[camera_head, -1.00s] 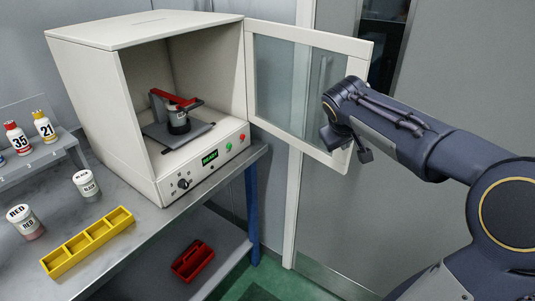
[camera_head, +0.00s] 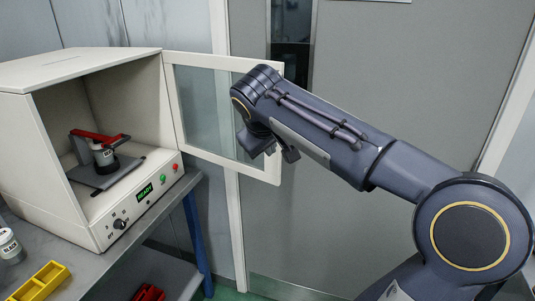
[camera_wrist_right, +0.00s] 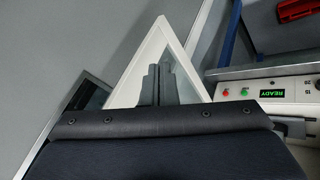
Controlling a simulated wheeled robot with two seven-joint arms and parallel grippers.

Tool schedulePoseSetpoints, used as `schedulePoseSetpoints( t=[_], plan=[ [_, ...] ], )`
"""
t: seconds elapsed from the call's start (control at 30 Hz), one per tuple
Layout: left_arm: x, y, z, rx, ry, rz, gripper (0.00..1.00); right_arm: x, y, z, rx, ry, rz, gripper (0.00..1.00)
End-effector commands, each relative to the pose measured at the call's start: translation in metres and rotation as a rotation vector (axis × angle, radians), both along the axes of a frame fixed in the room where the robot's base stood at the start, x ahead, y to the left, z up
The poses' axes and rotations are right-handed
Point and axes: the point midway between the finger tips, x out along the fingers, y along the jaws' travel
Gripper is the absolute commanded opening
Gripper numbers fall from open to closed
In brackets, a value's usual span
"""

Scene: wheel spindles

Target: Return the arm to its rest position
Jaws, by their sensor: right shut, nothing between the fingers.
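My right arm comes in from the right in the head view. Its dark gripper (camera_head: 270,151) points down in front of the open cabinet door (camera_head: 277,168), overlapping the door's lower outer corner; I cannot tell whether they touch. In the right wrist view the two grey fingers (camera_wrist_right: 158,84) are close together with nothing between them, and the white door frame (camera_wrist_right: 140,75) shows behind them. My left gripper is in neither view.
The white cabinet (camera_head: 90,205) stands open on the metal bench. Inside, a labelled jar (camera_head: 103,155) sits under a red clamp arm (camera_head: 98,136). Its display (camera_head: 144,191) reads READY.

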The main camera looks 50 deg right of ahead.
Motion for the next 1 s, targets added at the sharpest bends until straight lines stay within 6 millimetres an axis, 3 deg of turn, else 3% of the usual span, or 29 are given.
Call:
schedulePoseSetpoints(
  t=[0.33,0.47,0.57,0.8,0.9,1.0],
  plan=[
    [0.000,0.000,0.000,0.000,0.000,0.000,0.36,-0.004,0.003,0.005,0.002,0.000,0.001,0.00],
    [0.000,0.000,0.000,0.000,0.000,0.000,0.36,-0.012,0.019,-0.012,0.061,-0.003,0.042,0.00],
    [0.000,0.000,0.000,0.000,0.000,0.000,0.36,-0.029,0.054,-0.045,0.185,-0.015,0.117,0.00],
    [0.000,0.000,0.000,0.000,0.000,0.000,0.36,-0.092,0.175,-0.134,0.569,-0.076,0.254,0.00],
    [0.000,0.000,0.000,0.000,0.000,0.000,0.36,-0.114,0.213,-0.160,0.691,-0.102,0.261,0.00],
    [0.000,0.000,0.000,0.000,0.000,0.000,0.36,-0.128,0.237,-0.178,0.772,-0.123,0.255,0.00]
  ],
)
